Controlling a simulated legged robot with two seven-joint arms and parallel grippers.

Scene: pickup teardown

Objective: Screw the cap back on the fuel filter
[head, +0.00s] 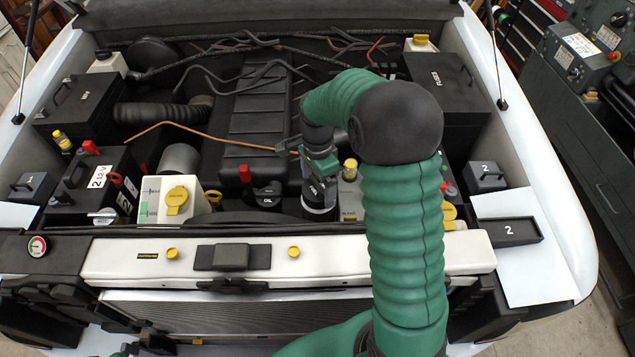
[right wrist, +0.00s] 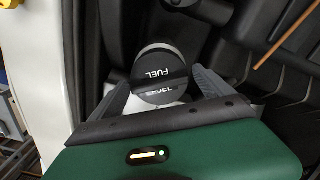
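The fuel filter (head: 318,211) stands at the front middle of the engine bay, partly hidden by my right gripper. Its black cap (right wrist: 157,72), marked FUEL, shows in the right wrist view, over a pale body (right wrist: 152,106). The cap also shows in the head view (head: 317,190). I cannot tell whether the threads are engaged. Only a small green and dark piece, perhaps my left gripper (head: 126,349), shows at the lower edge.
A black OIL cap (head: 268,195) and a red-topped stick (head: 245,174) stand left of the filter. A yellow-capped reservoir (head: 177,200) is further left. A yellow-topped container (head: 350,185) stands close right. The white front crossmember (head: 200,258) runs before them. An empty black tray (head: 509,231) lies right.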

